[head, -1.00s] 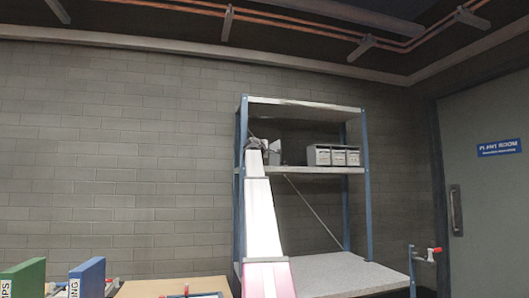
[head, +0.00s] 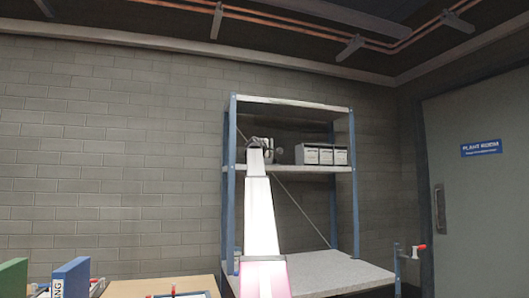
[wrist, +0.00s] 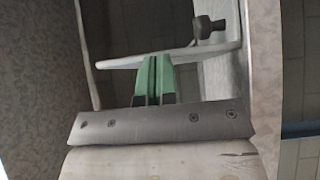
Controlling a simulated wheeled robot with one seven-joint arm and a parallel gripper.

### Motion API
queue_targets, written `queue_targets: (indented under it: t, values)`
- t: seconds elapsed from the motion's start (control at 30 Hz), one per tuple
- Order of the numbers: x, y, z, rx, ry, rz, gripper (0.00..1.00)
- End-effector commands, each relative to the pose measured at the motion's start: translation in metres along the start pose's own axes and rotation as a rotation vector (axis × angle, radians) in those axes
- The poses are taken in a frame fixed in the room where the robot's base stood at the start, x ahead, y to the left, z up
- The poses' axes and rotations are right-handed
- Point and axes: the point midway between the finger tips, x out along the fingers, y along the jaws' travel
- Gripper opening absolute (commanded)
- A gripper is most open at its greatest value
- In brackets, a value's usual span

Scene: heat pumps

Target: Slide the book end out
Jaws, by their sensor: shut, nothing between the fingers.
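A pale grey upright plate (head: 267,145), which looks like the book end, stands on the rack's upper shelf. In the wrist view a pale, thin-edged plate (wrist: 218,54) crosses just beyond my fingertips. It seems to be the same piece, but I cannot be sure. My gripper (head: 258,142) is at the left part of that shelf, close to the plate. In the wrist view its green fingers (wrist: 153,62) are together and hold nothing. The tips overlap the plate's near edge; I cannot tell whether they touch it. The plate's lower part is hidden in the head view.
The blue-posted rack's upper shelf (head: 325,168) also holds several grey boxes (head: 320,154) to the right. A dark knob-like thing (wrist: 208,27) is beyond the plate. The lower shelf (head: 335,275) looks largely clear. Green (head: 13,277) and blue (head: 71,278) binders stand at lower left.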

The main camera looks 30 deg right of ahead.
Motion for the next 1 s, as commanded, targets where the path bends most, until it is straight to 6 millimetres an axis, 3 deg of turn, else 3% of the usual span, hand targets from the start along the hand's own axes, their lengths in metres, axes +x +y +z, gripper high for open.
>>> queue_targets:
  t: [0.1,0.27,0.73,1.0]
  values:
    - [0.022,0.001,0.021,-0.001,-0.004,-0.001,0.00]
    - [0.034,0.001,0.033,0.000,-0.001,0.000,0.00]
    - [0.033,0.000,0.032,-0.002,-0.003,0.000,0.00]
    - [0.017,0.000,0.015,0.000,0.003,0.000,0.00]
